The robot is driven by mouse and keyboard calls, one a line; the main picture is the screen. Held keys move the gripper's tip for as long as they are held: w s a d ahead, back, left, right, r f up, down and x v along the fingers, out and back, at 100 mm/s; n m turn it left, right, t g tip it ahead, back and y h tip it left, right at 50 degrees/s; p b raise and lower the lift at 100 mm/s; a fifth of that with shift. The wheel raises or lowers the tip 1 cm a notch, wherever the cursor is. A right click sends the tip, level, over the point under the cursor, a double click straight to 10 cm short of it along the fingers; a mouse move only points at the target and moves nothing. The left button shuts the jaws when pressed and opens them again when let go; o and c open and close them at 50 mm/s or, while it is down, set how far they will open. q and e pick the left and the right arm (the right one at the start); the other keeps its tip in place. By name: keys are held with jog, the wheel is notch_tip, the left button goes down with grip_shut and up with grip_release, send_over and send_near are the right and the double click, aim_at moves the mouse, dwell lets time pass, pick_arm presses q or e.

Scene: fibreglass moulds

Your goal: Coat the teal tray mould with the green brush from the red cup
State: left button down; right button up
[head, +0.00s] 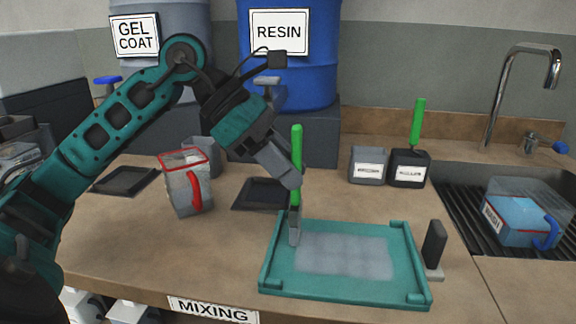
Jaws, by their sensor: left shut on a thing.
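The teal tray mould (345,296) lies on the bench at the front, right of centre. A whitish, patchy area covers the middle of its inside. My left gripper (294,178) is shut on a green-handled brush (297,145) and holds it upright over the mould's back left part. The bristle end is low at the left edge of the whitish area; I cannot tell whether it touches. The red cup (181,189), a translucent jug with red rim and handle, stands on the bench left of the mould. My right gripper is not in view.
A black pot (409,168) holding another green-handled tool (417,125) and a grey pot (369,166) stand behind the mould. A small dark block (434,245) stands just right of it. A blue-handled container (515,225) sits in the sink. Dark flat trays (126,180) lie at the back.

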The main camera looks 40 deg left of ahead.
aim_at(299, 125)
pick_arm(q)
notch_tip(299, 125, up, 7)
jog(key=p, duration=0.4)
jog(key=shift+w+d+r, duration=0.1)
jog(key=shift+d+r, duration=0.05)
jog(key=shift+r, duration=0.05)
jog(key=shift+r+p, duration=0.3)
jog(key=shift+p, duration=0.1)
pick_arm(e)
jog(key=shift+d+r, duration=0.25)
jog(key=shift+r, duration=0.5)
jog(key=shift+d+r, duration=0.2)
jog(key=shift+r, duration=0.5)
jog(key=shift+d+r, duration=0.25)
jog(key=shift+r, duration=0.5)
